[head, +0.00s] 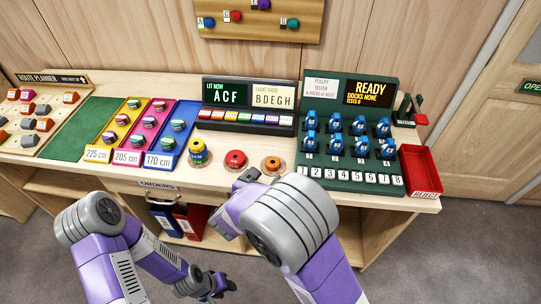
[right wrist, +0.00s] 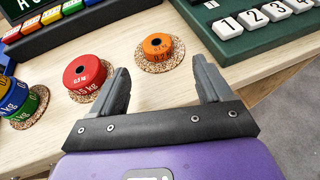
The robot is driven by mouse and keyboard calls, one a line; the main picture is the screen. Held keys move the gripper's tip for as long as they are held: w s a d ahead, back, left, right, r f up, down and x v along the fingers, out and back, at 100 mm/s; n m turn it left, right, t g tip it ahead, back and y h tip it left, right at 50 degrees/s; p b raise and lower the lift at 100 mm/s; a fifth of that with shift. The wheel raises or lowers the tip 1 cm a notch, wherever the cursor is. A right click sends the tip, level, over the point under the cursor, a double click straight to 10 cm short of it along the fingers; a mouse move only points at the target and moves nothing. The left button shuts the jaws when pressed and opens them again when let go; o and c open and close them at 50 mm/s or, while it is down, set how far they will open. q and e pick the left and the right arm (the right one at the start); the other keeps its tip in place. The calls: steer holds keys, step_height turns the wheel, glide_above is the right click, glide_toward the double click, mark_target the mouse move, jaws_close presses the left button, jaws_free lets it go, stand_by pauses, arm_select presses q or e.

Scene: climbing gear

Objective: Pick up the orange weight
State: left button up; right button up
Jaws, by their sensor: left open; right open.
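The orange weight (head: 272,163) is a small disc with a dark centre hole, resting on a round cork mat on the table, right of the red weight (head: 235,159). In the right wrist view the orange weight (right wrist: 157,46) lies beyond and between the fingertips of my right gripper (right wrist: 163,78), which is open and empty. In the head view my right gripper (head: 247,180) is just in front of the orange weight, partly hidden by its own arm. My left gripper (head: 214,286) is open, low in front of the table, holding nothing visible.
A taller stack of coloured weights (head: 198,153) stands left of the red weight. The pulley tester (head: 350,140) with blue pulleys and numbered keys is close on the right. A red reject bin (head: 420,172) is at the table's right end. A key panel (head: 245,115) stands behind.

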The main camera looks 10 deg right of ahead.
mark_target(272, 164)
steer(key=shift+w, duration=0.35)
steer(key=shift+b+x, duration=0.35)
steer(key=shift+x, duration=0.7)
steer(key=shift+w+d+f, duration=0.1)
steer(key=shift+w+d, duration=0.1)
steer(key=shift+d, duration=0.05)
steer(key=b+x, duration=0.1)
steer(key=x, duration=0.3)
steer(key=shift+w+d+b, duration=0.15)
steer(key=shift+w+b, duration=0.1)
steer(key=shift+b, duration=0.1)
steer(key=shift+r, duration=0.2)
steer(key=c, duration=1.3)
